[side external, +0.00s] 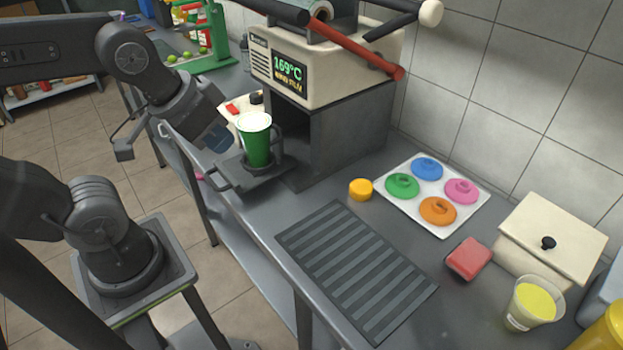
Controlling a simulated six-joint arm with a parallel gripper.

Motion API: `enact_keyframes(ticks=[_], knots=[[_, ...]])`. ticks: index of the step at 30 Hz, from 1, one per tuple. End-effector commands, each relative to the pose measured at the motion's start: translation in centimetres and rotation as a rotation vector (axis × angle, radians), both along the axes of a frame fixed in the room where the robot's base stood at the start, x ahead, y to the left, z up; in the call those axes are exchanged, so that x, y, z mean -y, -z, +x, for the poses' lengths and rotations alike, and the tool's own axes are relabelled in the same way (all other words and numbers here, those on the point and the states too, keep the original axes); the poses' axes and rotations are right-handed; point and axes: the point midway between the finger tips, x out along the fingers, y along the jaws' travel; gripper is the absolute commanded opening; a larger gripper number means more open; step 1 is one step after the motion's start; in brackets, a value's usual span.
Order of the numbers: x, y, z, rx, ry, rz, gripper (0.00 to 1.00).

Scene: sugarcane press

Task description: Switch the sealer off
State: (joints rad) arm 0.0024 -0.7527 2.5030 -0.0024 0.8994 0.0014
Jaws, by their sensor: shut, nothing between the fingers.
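The sealer (330,75) is a cream and dark grey machine against the wall. Its lit green display reads about 169°C, with a smaller yellow line too small to read. A red-handled lever (355,50) runs across its upper front. A cream part with a red piece (232,109) and a black knob (256,97) shows at its left side; I cannot tell whether the red piece is the switch or how it is set. A green cup (257,140) stands upright on the pulled-out tray (250,178). My gripper (220,138) is shut and empty, just left of the cup.
A white tray (383,208) with colored lids, a yellow cap (360,189), a red sponge (467,258), a yellow-filled cup (535,303) and a cream box (550,240) lie to the right. A ribbed dark mat (355,270) is bare. A green press (215,45) stands behind.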

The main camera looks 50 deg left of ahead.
Motion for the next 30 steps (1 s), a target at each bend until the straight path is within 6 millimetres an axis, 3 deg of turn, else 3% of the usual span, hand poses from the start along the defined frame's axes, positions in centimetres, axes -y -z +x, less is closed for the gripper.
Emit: enact_keyframes(ticks=[8, 14, 20, 24, 30], knots=[[-0.3, -0.2, 0.4, -0.005, -0.005, 0.004, 0.00], [-2.3, -1.3, 3.7, -0.050, -0.015, 0.027, 0.00], [-7.2, -2.3, 9.2, -0.123, -0.022, 0.049, 0.00], [-11.8, -2.2, 12.6, -0.170, -0.022, 0.053, 0.00], [-19.1, -0.8, 16.2, -0.221, -0.017, 0.045, 0.00]])
